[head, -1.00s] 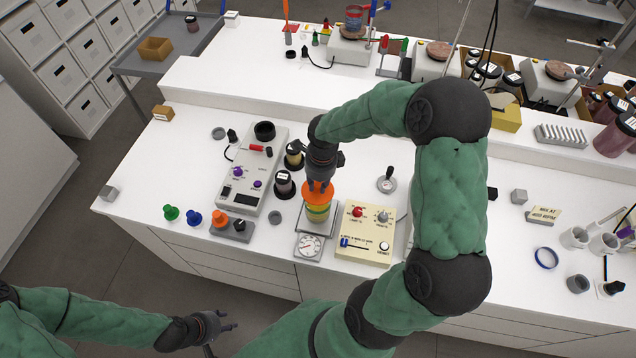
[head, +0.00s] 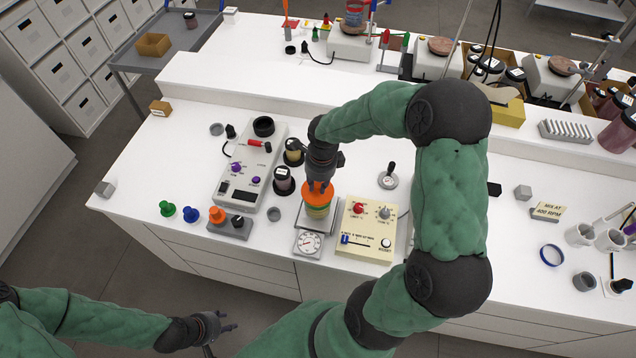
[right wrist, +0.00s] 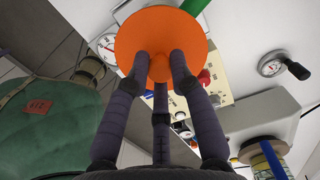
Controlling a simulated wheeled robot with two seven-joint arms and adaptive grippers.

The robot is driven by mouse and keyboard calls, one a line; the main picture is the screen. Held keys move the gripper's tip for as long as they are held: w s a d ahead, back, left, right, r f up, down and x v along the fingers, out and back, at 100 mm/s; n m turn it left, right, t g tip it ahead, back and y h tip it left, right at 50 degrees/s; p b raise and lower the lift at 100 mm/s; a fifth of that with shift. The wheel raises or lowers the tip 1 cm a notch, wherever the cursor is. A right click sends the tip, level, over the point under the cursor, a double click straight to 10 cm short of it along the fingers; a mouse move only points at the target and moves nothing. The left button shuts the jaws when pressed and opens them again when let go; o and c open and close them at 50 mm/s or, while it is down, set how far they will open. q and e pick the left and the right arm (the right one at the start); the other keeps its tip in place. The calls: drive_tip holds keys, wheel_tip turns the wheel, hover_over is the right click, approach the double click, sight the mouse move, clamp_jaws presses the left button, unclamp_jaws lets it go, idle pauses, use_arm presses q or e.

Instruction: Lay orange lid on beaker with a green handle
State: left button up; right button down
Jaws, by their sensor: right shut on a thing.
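My right gripper (head: 319,184) is shut on the orange lid (head: 317,194), and its fingers grip the knob on top. The right wrist view shows the lid as a broad orange disc (right wrist: 150,42) at the fingertips. In the head view the lid is over the mouth of the beaker (head: 318,211), which has yellow-green bands and stands on the scale (head: 309,242). I cannot tell whether lid and rim touch. A green handle (right wrist: 196,5) shows beside the lid in the right wrist view. My left gripper (head: 224,325) is open and empty, off the bench's front edge.
A cream control box (head: 365,228) stands right of the scale, and a grey device (head: 249,165) stands to the left. Dark-lidded jars (head: 284,181) are close left of the beaker. Green (head: 167,209) and blue (head: 190,214) knobbed pieces sit near the front edge.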

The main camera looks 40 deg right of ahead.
sight(317, 185)
drive_tip(key=shift+f+b, duration=0.75)
drive_tip(key=c, duration=1)
unclamp_jaws()
drive_tip(key=shift+r, duration=0.15)
drive_tip(key=shift+r+p, duration=1.35)
drive_tip(key=shift+r, duration=1.55)
